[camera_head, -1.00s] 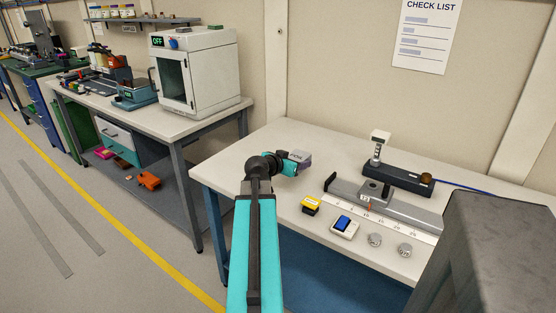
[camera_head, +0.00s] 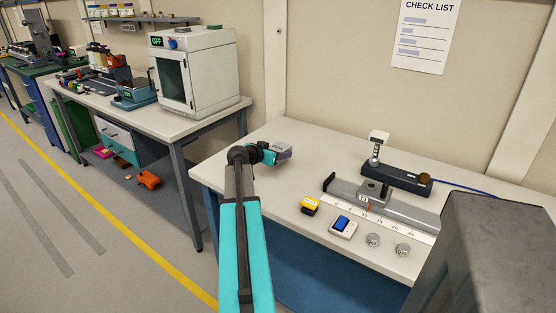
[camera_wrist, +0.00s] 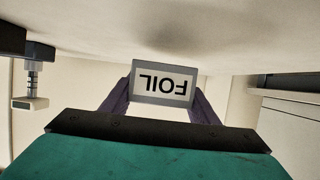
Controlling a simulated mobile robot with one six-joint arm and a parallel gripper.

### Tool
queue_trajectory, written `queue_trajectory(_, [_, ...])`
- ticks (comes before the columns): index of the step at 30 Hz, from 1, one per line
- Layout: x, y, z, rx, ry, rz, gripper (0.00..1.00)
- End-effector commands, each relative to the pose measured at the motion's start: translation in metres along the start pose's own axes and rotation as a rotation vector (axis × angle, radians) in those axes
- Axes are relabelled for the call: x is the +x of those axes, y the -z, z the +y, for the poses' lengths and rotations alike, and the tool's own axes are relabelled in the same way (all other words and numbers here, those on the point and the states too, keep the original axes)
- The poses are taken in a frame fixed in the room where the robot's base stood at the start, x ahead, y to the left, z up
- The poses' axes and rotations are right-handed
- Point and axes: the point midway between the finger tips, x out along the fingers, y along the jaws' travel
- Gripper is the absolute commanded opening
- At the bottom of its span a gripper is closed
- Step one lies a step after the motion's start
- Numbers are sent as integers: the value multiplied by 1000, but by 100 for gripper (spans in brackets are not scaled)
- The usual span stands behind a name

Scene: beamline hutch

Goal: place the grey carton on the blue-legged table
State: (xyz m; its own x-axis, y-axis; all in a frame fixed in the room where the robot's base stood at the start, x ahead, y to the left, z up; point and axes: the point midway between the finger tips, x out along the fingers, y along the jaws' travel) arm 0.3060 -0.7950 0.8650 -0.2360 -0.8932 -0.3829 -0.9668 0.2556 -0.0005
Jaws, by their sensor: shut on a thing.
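The grey carton (camera_head: 281,146) is over the back left part of the blue-legged table (camera_head: 322,150). In the wrist view the carton (camera_wrist: 163,84) shows a pale label reading FOIL, upside down. My gripper (camera_head: 284,153) is shut on the carton, with a purple finger on each side of it in the wrist view. The tabletop fills the top of the wrist view, with a soft shadow near the carton. I cannot tell whether the carton touches the tabletop.
A grey rail with a scale (camera_head: 385,208), a dark bar instrument (camera_head: 400,179), a yellow box (camera_head: 310,205), a blue-switch box (camera_head: 343,226) and two round discs (camera_head: 373,240) occupy the table's right and front. Bare tabletop surrounds the carton. A white oven (camera_head: 195,72) stands on the neighbouring bench.

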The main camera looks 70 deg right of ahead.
Motion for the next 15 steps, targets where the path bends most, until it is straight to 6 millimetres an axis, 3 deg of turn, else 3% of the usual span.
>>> queue_trajectory(10, [0,-2,0,-1,0,0,27])
queue_trajectory(15, [5,-13,0,-2,-1,-1,27])
